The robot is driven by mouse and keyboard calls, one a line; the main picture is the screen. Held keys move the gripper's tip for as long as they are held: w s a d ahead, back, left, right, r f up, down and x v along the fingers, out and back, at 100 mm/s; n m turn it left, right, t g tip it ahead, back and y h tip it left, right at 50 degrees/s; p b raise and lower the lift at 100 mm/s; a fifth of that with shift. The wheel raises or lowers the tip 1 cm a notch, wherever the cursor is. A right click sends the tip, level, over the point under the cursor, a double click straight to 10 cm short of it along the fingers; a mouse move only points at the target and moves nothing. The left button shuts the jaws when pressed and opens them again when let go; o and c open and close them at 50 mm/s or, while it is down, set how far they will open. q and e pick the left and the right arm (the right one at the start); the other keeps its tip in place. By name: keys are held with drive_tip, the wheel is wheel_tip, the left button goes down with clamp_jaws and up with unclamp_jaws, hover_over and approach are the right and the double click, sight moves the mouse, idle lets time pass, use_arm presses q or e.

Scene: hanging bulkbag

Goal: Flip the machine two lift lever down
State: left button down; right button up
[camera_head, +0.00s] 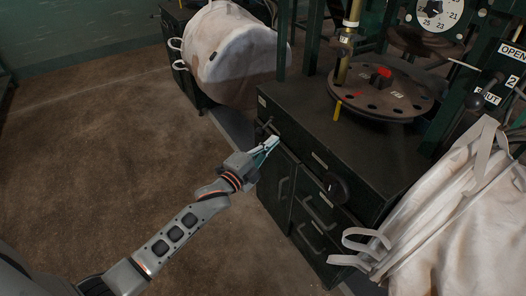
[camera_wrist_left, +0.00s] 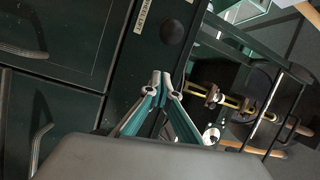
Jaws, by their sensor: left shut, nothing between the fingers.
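My left gripper (camera_head: 270,145) is in front of the dark green cabinet (camera_head: 300,110), close to its upper front edge. Its fingers are together and empty; they also show in the left wrist view (camera_wrist_left: 162,76). A small dark lever-like part (camera_head: 266,128) shows on the cabinet front just above the fingertips, partly hard to make out. In the left wrist view, a round black knob (camera_wrist_left: 172,32) lies beyond the fingertips, apart from them, beside a partly readable label (camera_wrist_left: 143,15) ending in "LIFT". My right gripper is not in view.
A round black knob (camera_head: 337,187) protrudes from the cabinet front. A round plate (camera_head: 380,87) sits on top. White bulk bags hang behind (camera_head: 230,55) and at right (camera_head: 455,225). An OPEN/SHUT panel marked 2 (camera_head: 511,80) is at right. The left floor (camera_head: 90,150) is clear.

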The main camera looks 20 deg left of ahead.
sight(265, 127)
use_arm(q)
drive_tip(key=a, duration=0.1)
drive_tip(key=w+a, duration=0.2)
drive_tip(key=shift+w+a+f+b, duration=0.1)
drive_tip(key=shift+a+f+b, duration=0.05)
drive_tip(key=shift+f+b, duration=0.2)
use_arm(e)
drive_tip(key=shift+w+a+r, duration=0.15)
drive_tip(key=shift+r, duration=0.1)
use_arm(q)
drive_tip(key=shift+a, duration=0.1)
